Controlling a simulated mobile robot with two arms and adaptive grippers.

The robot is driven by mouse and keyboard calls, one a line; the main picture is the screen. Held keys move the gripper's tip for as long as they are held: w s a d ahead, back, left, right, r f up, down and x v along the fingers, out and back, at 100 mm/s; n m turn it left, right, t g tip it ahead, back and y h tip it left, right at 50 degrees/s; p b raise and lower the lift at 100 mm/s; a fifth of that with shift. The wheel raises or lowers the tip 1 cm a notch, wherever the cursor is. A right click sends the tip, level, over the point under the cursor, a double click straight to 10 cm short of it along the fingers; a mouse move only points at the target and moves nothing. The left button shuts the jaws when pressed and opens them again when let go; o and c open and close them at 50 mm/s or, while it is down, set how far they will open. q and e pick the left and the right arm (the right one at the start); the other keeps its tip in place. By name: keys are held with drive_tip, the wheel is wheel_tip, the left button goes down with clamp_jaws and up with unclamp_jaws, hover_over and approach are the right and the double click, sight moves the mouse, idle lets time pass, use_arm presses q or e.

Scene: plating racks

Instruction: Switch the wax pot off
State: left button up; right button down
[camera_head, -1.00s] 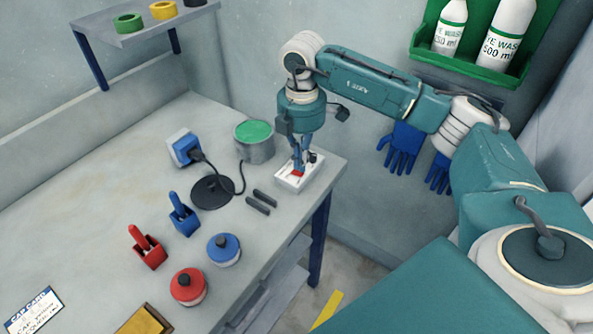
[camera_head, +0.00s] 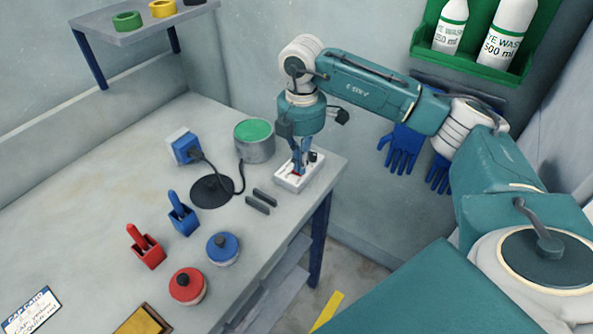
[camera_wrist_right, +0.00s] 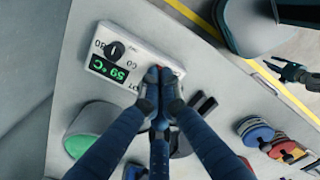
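The wax pot (camera_head: 255,148) is a grey metal pot filled with green wax, at the back right of the bench. Its white control box (camera_head: 286,184) sits in front of it near the bench edge. In the right wrist view the box (camera_wrist_right: 143,50) has a black knob (camera_wrist_right: 115,50) and a lit green display (camera_wrist_right: 108,69) reading 59 °C. My right gripper (camera_head: 298,172) points down onto the box. Its fingertips (camera_wrist_right: 159,76) are together over the red switch (camera_wrist_right: 178,71), which they mostly hide. I cannot tell whether they touch it.
A blue plug unit (camera_head: 185,147) with a cable and a dark round pad (camera_head: 212,191) stand left of the pot. Two dark bars (camera_head: 261,200) lie in front of the box. Red and blue holders and round pots stand nearer.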

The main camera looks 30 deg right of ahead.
drive_tip(key=shift+s+f+b, duration=0.1)
drive_tip(key=shift+f+b, duration=0.3)
drive_tip(key=shift+f, duration=0.25)
drive_tip(key=shift+r+p, duration=0.65)
drive_tip(key=shift+r, duration=0.1)
drive_tip(key=shift+r+p, duration=2.05)
drive_tip(key=shift+r, duration=0.8)
drive_tip(key=shift+f, duration=0.1)
